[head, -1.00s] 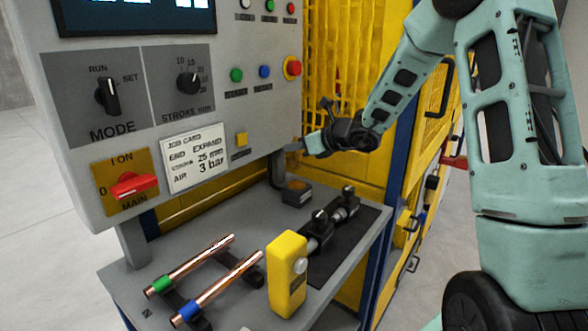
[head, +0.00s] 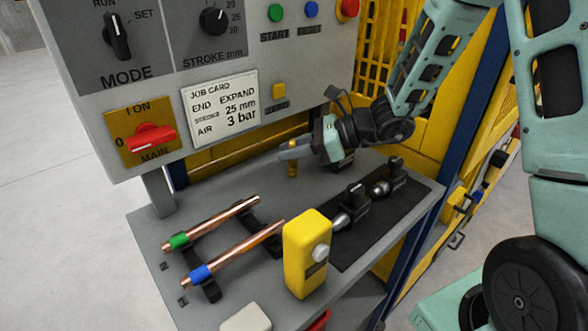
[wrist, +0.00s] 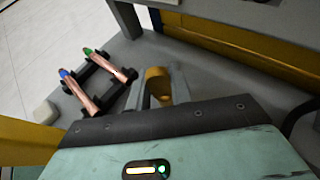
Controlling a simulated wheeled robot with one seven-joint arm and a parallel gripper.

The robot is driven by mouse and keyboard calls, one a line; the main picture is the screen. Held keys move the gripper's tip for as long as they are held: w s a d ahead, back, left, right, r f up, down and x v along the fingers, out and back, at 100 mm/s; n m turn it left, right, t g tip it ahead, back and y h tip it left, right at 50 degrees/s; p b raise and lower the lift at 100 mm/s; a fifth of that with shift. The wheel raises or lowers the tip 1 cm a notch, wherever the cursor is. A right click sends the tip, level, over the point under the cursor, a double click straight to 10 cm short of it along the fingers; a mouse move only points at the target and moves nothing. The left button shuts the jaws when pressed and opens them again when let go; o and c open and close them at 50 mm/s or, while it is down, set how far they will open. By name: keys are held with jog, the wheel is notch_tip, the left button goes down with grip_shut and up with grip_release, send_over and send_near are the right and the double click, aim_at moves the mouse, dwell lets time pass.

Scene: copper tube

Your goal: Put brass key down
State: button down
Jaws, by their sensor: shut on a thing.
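The brass key (head: 292,170) hangs upright below my gripper (head: 290,150) in the head view, over the back part of the grey table (head: 215,194). My gripper is shut on the key. In the wrist view the key (wrist: 158,84) shows as a gold piece between the two grey fingers. Its lower end is close to the table top; I cannot tell whether it touches. Part of the key is hidden by the fingers.
Two copper tubes (head: 215,222) with green and blue bands lie on black rests at the left. A yellow box (head: 305,262) stands at the front. Black fittings (head: 352,198) sit on a dark mat at the right. The control panel (head: 230,66) overhangs the back.

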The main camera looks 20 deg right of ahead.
aim_at(293, 175)
jog(key=shift+f, duration=2.2)
jog(key=shift+f, duration=0.2)
jog(key=c, duration=1.3)
grip_release()
jog(key=shift+o, duration=0.2)
jog(key=shift+r, duration=0.1)
jog(key=shift+r, duration=0.2)
jog(key=v, duration=1.2)
jog(key=shift+b, duration=0.4)
jog(key=shift+s+f, duration=0.1)
jog(key=shift+f, duration=0.1)
